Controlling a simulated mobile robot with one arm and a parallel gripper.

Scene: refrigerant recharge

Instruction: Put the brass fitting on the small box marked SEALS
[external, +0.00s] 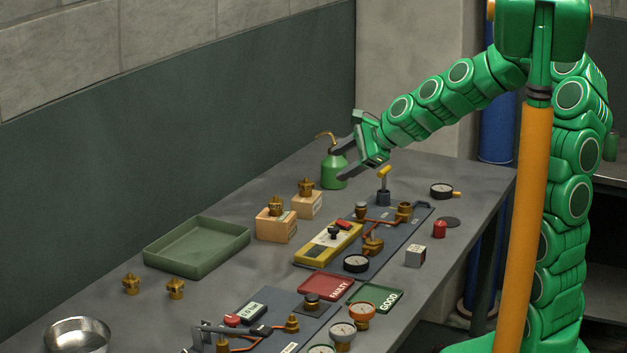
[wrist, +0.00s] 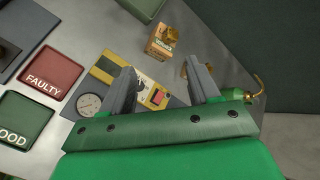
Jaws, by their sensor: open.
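Two cardboard boxes stand at the back of the bench: a larger one (external: 276,226) and a smaller one (external: 308,205). A brass fitting (external: 305,188) sits on the smaller box and another fitting (external: 276,206) on the larger. Two more fittings, one (external: 131,284) and another (external: 176,289), stand on the bare bench at left. I cannot read SEALS on either box. The wrist view shows a labelled box (wrist: 160,47) with brass on top, beyond the fingers. My gripper (external: 347,161) is open and empty beside the green oil can (external: 333,171), above the bench; it also shows in the wrist view (wrist: 163,80).
A green tray (external: 197,247) lies left of the boxes. A yellow case (external: 329,245) and a valve board (external: 400,225) lie right of them. Red FAULTY (external: 327,286) and green GOOD (external: 376,297) trays and gauges are nearer. A metal bowl (external: 77,338) stands at front left.

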